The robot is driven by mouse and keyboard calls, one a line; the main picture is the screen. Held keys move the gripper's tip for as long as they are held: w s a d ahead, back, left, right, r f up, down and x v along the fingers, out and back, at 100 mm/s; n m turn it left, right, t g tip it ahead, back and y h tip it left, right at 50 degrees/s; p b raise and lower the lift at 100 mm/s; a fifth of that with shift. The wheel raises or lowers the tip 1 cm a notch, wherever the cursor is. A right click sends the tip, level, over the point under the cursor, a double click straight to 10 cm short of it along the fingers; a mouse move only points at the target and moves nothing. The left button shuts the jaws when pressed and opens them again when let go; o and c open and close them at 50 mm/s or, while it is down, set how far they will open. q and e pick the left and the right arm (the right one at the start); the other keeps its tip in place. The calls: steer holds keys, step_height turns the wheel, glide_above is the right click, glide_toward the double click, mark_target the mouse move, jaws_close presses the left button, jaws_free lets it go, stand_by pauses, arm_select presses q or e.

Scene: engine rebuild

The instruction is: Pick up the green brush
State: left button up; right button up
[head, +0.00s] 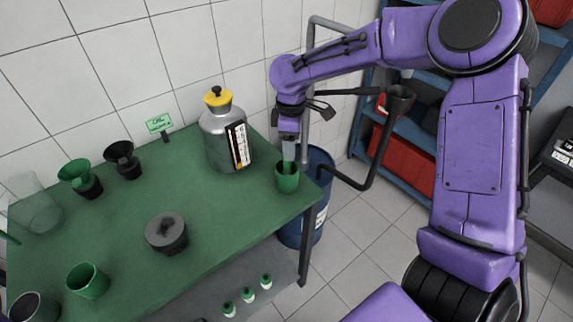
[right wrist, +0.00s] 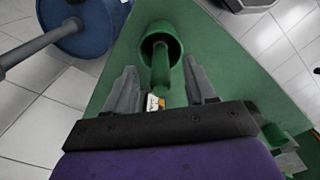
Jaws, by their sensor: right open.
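A green cup (head: 287,183) stands near the right corner of the green table. In the right wrist view the cup (right wrist: 173,44) is ahead of my fingers, with a green handle, seemingly the green brush (right wrist: 161,68), standing in it and reaching back between them. The brush's lower end is hidden inside the cup. My right gripper (head: 289,150) points down just above the cup. In its wrist view the right gripper (right wrist: 162,90) is open, one finger on each side of the handle, with gaps visible. My left gripper is not in view.
A metal canister (head: 215,137) with a yellow cap stands left of the cup. The green table (head: 225,205) also bears a dark round part (head: 166,233), another green cup (head: 88,281) and funnels. A blue barrel (head: 318,170) stands beyond the right edge.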

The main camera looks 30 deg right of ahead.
mark_target(287, 166)
steer(key=f, duration=0.3)
steer(key=f+p, duration=0.1)
steer(key=f, duration=0.1)
steer(key=shift+w+a, duration=0.2)
steer(key=shift+w, duration=0.1)
steer(key=shift+s+r, duration=0.1)
jaws_close()
